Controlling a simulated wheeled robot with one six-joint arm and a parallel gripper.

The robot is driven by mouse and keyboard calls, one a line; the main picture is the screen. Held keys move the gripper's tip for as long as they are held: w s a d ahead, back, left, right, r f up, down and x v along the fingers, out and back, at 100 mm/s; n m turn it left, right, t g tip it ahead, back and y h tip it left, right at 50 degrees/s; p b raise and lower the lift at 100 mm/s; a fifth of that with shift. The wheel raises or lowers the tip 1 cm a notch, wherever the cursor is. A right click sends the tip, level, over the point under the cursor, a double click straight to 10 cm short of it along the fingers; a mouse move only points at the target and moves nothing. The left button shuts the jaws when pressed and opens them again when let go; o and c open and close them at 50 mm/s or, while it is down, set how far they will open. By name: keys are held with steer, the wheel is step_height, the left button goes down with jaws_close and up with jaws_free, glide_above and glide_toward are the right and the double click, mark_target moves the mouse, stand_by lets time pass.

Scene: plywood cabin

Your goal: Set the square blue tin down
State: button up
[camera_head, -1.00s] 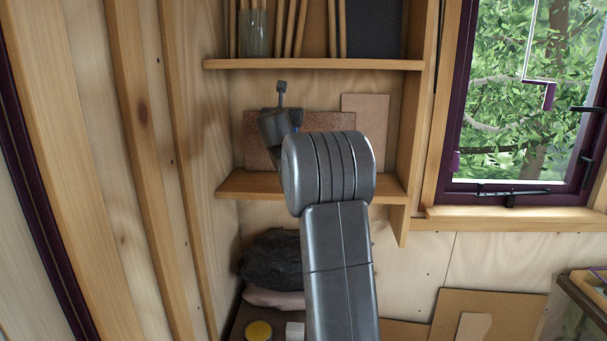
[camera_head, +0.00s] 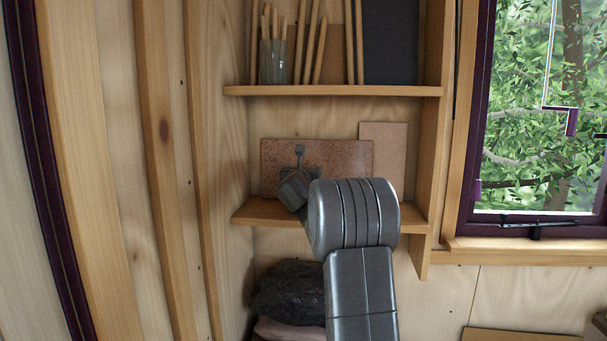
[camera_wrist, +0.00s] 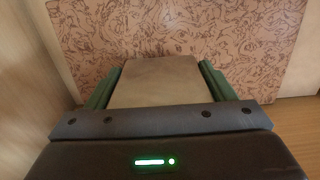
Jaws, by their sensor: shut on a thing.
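My gripper (camera_wrist: 162,68) is shut on a square-edged thing, taken as the square tin (camera_wrist: 155,84), with one green finger on each side of it. In the wrist view the tin's visible face looks dull grey-tan, and no blue shows on it. In the head view my wrist and arm hide the tin and the fingers, in front of the lower shelf (camera_head: 262,211). Whether the tin touches the shelf cannot be told.
A speckled reddish-brown panel (camera_head: 345,155) leans at the back of the lower shelf, with a plain tan board (camera_head: 396,133) at its right. The upper shelf (camera_head: 330,91) holds a jar of sticks (camera_head: 273,62). A dark bag (camera_head: 285,290) lies below. The window (camera_head: 540,110) is at right.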

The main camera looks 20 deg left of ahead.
steer(key=o, duration=1.7)
steer(key=shift+s, duration=0.2)
steer(key=b+v, duration=0.4)
steer(key=v, duration=0.7)
steer(key=shift+s+d, duration=0.15)
steer(key=shift+s, duration=0.15)
